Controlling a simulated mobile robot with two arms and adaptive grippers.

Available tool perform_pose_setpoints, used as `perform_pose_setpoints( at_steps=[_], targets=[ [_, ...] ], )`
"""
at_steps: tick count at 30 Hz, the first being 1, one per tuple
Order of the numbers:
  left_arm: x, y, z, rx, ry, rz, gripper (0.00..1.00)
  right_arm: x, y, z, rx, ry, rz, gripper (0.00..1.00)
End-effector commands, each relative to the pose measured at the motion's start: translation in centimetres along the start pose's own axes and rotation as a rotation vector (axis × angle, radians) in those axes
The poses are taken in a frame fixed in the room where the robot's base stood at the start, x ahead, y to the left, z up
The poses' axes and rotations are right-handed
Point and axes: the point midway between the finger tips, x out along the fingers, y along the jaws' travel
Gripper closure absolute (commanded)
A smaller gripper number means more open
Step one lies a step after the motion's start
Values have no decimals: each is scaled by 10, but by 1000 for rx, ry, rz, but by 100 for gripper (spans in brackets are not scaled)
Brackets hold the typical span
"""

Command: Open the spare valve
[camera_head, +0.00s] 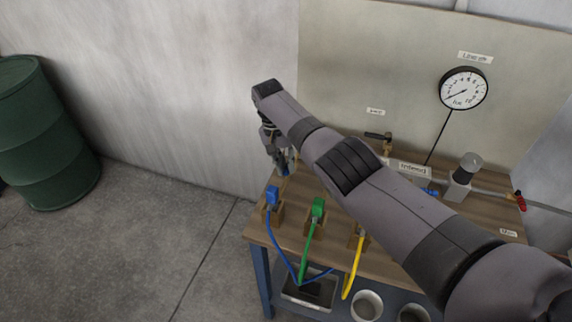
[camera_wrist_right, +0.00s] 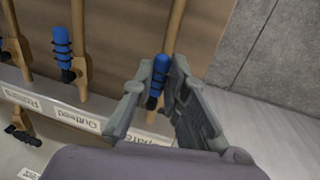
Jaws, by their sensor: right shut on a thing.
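My right gripper (camera_wrist_right: 167,68) is shut on the blue valve handle (camera_wrist_right: 153,101) in the right wrist view. The handle lies roughly along a brass-coloured pipe (camera_wrist_right: 177,22), above a partly covered label (camera_wrist_right: 146,142) that reads "...pare". The fingers hide part of the handle. In the head view the right gripper (camera_head: 283,165) is at the left end of the bench, and my arm crosses in front of the bench. The valve itself is too small and covered to make out there. My left gripper is not in view.
Another blue handle (camera_wrist_right: 62,48) sits beside the held one, above the "Outfeed" label (camera_wrist_right: 76,120). Blue (camera_head: 272,200), green (camera_head: 318,208) and yellow hose ends stand along the bench's front edge. A gauge (camera_head: 463,88) is on the back panel. A green drum (camera_head: 42,135) stands left.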

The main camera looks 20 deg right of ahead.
Motion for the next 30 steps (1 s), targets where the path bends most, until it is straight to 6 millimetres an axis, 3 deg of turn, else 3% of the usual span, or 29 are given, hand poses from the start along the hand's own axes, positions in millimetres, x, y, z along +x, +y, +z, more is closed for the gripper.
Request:
perform_pose_setpoints(
  at_steps=[4, 5, 13, 23, 26, 30],
  targets=[
    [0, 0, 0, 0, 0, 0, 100, -3, 0, -2, 4, 6, -5, 100],
    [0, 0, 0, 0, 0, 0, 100, -3, 0, -2, 4, 6, -5, 85],
    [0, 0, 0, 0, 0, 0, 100, -2, 0, -1, 2, 3, -3, 67],
    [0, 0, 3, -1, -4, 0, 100, -2, 0, -1, 0, 2, -2, 66],
    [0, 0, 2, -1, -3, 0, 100, -10, 0, -1, 0, 2, -3, 66],
    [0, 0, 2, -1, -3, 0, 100, -35, -1, -1, 0, 5, -5, 66]
  ],
)
